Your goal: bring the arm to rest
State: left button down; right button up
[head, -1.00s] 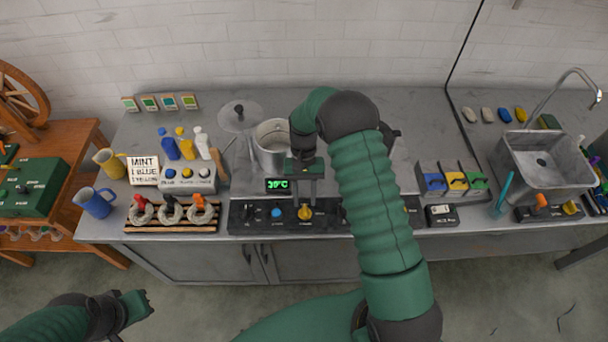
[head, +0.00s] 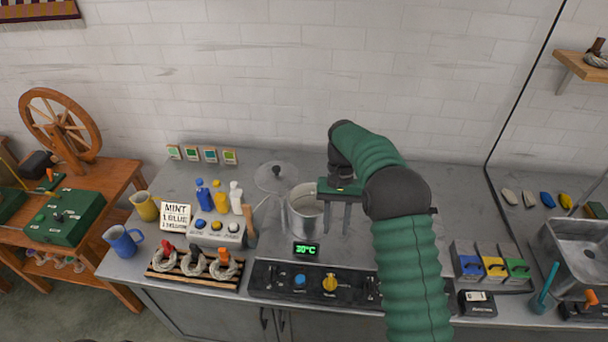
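My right arm (head: 405,250) comes up from the bottom right and bends over the counter. My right gripper (head: 338,232) points down just right of the metal pot (head: 303,213), above the control panel (head: 262,282). Its two fingers are apart with nothing visible between them. The panel has a blue knob (head: 300,281) and a yellow knob (head: 330,283), both clear of the gripper. A green display (head: 306,249) reads 30°C. The arm hides the panel's right part. My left gripper is out of view.
Dye bottles (head: 220,197), a yellow jug (head: 145,206) and a blue jug (head: 122,241) stand left. Coloured boxes (head: 493,265) and a sink (head: 580,245) are at right.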

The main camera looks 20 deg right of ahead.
jog(key=s+a+n+t+h, duration=0.1)
jog(key=s+a+n+t, duration=0.2)
jog(key=s+a, duration=0.2)
jog(key=s+a+f+n+t+h, duration=0.1)
jog(key=s+a+n+t, duration=0.2)
jog(key=s+a, duration=0.3)
jog(key=shift+s+f+t, duration=0.3)
jog(key=shift+s, duration=2)
jog(key=shift+s+a+r, duration=0.1)
jog(key=shift+s+a, duration=0.05)
jog(key=shift+a, duration=0.15)
